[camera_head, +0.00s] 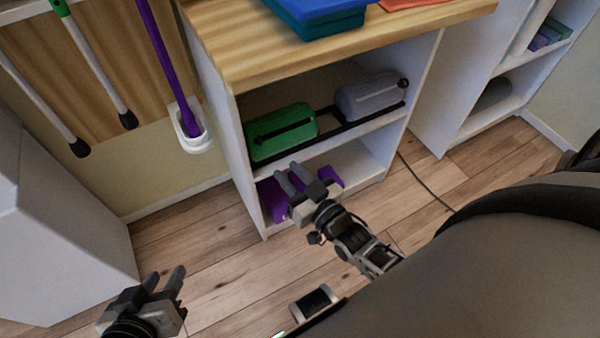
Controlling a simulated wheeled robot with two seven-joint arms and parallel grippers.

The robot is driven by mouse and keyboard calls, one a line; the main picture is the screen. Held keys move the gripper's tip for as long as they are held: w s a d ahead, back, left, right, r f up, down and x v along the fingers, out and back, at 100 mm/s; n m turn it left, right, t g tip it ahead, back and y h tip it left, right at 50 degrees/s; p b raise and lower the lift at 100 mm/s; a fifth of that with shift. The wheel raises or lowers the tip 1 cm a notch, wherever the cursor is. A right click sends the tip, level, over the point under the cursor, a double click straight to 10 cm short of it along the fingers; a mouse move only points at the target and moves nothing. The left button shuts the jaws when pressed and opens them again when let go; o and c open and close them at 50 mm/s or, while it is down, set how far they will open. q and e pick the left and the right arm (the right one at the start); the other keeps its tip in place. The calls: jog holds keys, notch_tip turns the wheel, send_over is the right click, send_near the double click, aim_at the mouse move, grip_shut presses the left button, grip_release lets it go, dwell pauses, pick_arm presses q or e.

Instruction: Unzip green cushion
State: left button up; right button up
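The green cushion (272,145) lies on the upper shelf of the white cabinet, at the left. A dark zip line (284,131) runs along its front; I cannot make out the pull tab clearly. My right gripper (289,171) is in front of the cabinet, just below the green cushion in the picture. Its two fingers are apart and empty, and no contact with the cushion is visible. My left gripper (165,277) is low at the left over the floor, far from the cushion, with its fingers apart and empty.
A grey cushion (368,97) lies right of the green one. A dark rail (329,129) runs along the shelf front. Purple items (272,199) are on the lower shelf, partly behind my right gripper. A cable (425,183) lies on the floor. The wooden top (240,45) overhangs the shelves.

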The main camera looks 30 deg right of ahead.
pick_arm(q)
jog(key=shift+w+a+f, duration=0.1)
jog(key=shift+a+f, duration=0.1)
jog(key=shift+f, duration=0.05)
pick_arm(e)
jog(key=shift+s+d, duration=0.2)
jog(key=shift+s, duration=1.4)
pick_arm(q)
jog(key=shift+d, duration=0.1)
